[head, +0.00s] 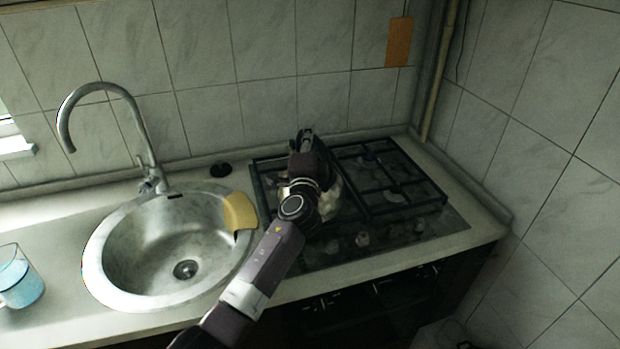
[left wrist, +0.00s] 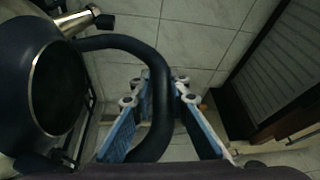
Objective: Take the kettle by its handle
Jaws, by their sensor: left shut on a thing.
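The kettle (left wrist: 38,95) fills the left of the left wrist view, with a dark body, a metal rim and a spout at the top. Its black curved handle (left wrist: 120,43) arches out from the body and runs down between the blue-padded fingers of my left gripper (left wrist: 158,92). My left gripper is shut on the handle. In the head view my left gripper (head: 304,140) is over the left part of the hob. My arm hides most of the kettle there, and only a pale part of it (head: 329,203) shows. My right gripper is not in view.
The black gas hob (head: 425,215) has bare grates on its right. A round steel sink (head: 125,250) with a tall tap (head: 66,125) lies to the left, with a yellow cloth (head: 240,212) on its rim. Tiled walls close the back and right.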

